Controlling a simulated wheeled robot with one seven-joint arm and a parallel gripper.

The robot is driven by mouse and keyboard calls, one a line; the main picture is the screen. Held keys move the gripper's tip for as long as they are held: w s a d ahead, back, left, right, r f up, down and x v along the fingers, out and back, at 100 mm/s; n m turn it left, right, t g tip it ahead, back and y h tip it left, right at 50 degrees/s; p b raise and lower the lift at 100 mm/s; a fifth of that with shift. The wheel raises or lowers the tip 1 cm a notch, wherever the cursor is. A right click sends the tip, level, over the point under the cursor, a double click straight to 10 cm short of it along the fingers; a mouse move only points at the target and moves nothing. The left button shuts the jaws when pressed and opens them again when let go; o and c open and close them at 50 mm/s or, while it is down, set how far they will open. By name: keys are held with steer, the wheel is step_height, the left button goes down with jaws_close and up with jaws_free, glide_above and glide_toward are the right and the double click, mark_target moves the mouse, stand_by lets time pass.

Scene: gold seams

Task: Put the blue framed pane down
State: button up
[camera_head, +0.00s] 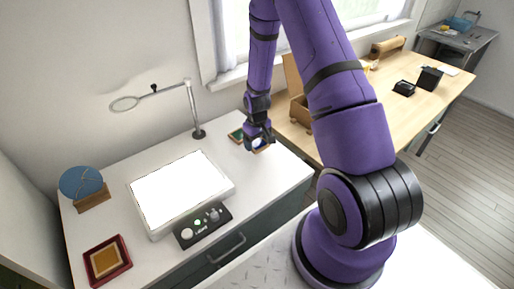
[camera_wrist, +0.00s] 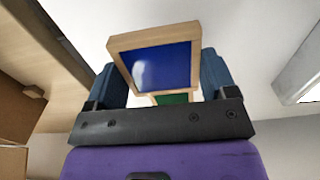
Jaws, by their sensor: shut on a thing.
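The blue framed pane (camera_wrist: 162,66) has a light wooden frame and a glossy blue face. It sits between the two fingers of my gripper (camera_wrist: 160,82) in the wrist view, and the gripper is shut on it. A green pane in a wooden frame (camera_wrist: 173,98) shows just past the blue pane's lower edge; I cannot tell whether they touch. In the head view my gripper (camera_head: 259,146) is low over the right end of the white worktop (camera_head: 275,180). The green framed pane (camera_head: 236,135) lies beside it there. The blue pane is mostly hidden in that view.
A glowing light panel (camera_head: 180,190) with a control box (camera_head: 203,224) fills the worktop's middle. A ring magnifier on a stand (camera_head: 198,133) is behind it. A blue disc in a wooden stand (camera_head: 82,184) and a red tray with an amber pane (camera_head: 107,261) are left. A wooden bench (camera_head: 440,68) adjoins right.

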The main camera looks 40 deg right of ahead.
mark_target(257, 143)
steer(key=shift+f, duration=1.65)
steer(key=shift+f, duration=0.1)
steer(key=o, duration=0.9)
